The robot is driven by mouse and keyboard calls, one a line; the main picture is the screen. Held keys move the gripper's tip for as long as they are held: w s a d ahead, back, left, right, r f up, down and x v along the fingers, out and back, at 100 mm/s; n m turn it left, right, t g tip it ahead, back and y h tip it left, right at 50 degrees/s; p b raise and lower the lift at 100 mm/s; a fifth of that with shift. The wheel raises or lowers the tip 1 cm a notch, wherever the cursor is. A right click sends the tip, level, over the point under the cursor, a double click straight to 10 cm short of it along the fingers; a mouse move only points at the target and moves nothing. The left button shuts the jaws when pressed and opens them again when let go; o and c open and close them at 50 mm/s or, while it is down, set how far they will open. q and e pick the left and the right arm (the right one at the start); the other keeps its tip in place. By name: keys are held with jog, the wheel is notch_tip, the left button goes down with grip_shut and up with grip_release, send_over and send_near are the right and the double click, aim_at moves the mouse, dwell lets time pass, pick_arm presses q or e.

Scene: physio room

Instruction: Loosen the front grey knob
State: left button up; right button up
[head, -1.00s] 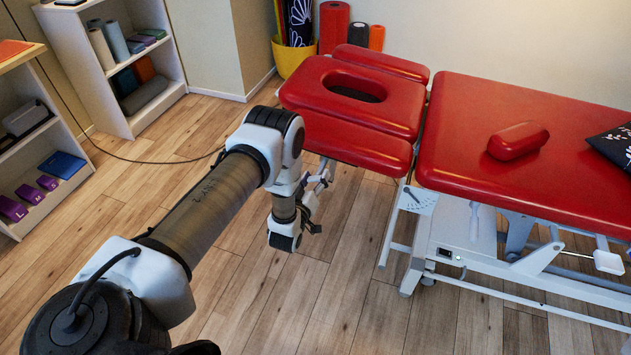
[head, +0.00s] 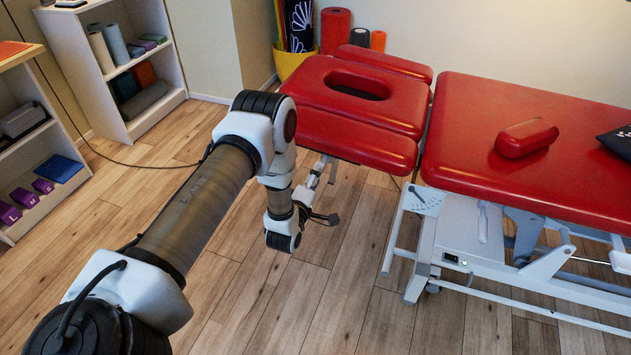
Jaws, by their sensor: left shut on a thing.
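The red treatment table has a headrest section (head: 330,130) with a face hole. My left arm reaches in from the left, with its wrist low in front of the headrest's near side. My left gripper (head: 322,217) is below the near red pad, beside pale metal parts under the headrest. It is shut on the front grey knob, which my wrist and fingers hide from view. The second arm's gripper is not in view.
The table's main red section (head: 480,130) carries a red bolster (head: 526,138). Its white frame (head: 455,240) stands at right. Shelves (head: 150,100) are at left, and a yellow bin (head: 291,65) is behind. The wooden floor in front is clear.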

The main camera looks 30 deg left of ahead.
pick_arm(q)
jog(key=shift+a+n+b, duration=0.1)
jog(key=shift+n+b, duration=0.2)
jog(key=shift+n, duration=0.4)
jog(key=o, duration=1.2)
jog(key=shift+c, duration=0.2)
jog(key=v, duration=0.7)
jog(key=shift+s, duration=0.25)
